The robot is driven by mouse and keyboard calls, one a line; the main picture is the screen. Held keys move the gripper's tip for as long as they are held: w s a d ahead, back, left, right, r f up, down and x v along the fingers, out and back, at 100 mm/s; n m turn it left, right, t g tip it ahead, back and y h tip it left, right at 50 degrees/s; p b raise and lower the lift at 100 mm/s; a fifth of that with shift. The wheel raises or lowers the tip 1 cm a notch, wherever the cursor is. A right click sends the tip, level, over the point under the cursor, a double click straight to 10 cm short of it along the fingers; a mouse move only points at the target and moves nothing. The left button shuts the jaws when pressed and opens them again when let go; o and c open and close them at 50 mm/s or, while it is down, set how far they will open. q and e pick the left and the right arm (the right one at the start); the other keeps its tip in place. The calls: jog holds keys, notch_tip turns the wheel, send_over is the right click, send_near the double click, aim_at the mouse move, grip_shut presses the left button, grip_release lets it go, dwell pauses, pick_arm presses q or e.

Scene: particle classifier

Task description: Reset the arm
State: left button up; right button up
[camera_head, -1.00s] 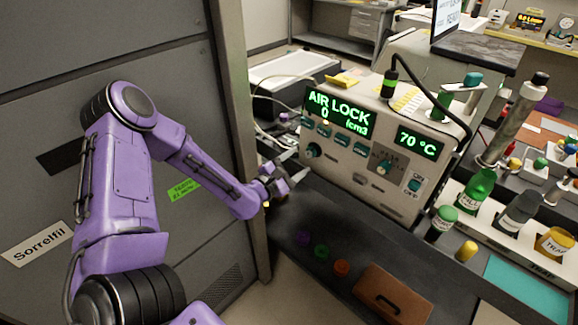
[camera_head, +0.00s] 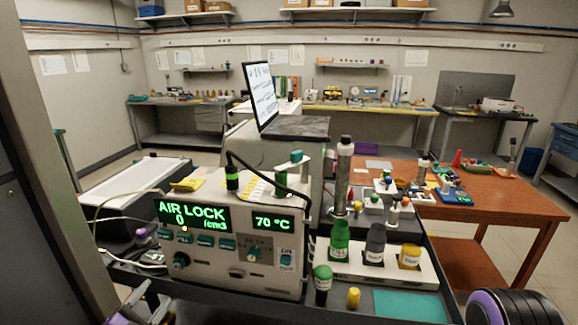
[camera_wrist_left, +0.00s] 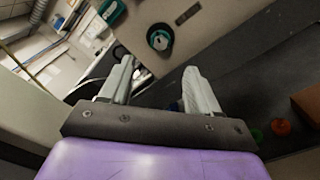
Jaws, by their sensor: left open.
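My left gripper (camera_head: 143,299) shows at the bottom left of the head view, just in front of the machine with the green "AIR LOCK" display (camera_head: 193,213). In the left wrist view, its two pale fingers stand apart (camera_wrist_left: 160,78) with nothing between them. The machine's grey front and a dark teal knob (camera_wrist_left: 160,39) show beyond the fingertips. Most of the left arm is out of the head view. A rounded purple and black part of my own body is at the bottom right of the head view. My right gripper is not in view.
A white rack (camera_head: 385,270) holds green, grey and yellow bottles right of the machine. A teal mat (camera_head: 410,306) lies in front. An orange table (camera_head: 500,207) stands at the right. The wrist view shows an orange disc (camera_wrist_left: 281,127).

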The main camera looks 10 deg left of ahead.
pick_arm(q)
jog(key=s+d+f+m+g+y, duration=0.1)
jog(key=s+f+m+g+y, duration=0.15)
jog(key=f+m, duration=0.25)
jog(key=s+f+m+g+y, duration=0.1)
jog(key=s+f+m+g, duration=0.2)
jog(key=f+m+g, duration=0.15)
jog(key=s+d+f+m+g, duration=0.2)
jog(key=s+f+m, duration=0.1)
jog(key=s, duration=0.4)
jog(key=s+d+f+m+g, duration=0.2)
jog(key=s+f+g, duration=0.1)
jog(key=s+f, duration=0.3)
jog(key=s+d+f+m+g+y, duration=0.1)
jog(key=s+d+f+m+g, duration=0.1)
jog(key=s+f, duration=0.3)
jog(key=s+d+m, duration=0.1)
jog(key=s, duration=0.3)
jog(key=shift+s+m+g, duration=0.35)
jog(key=shift+s+g, duration=0.05)
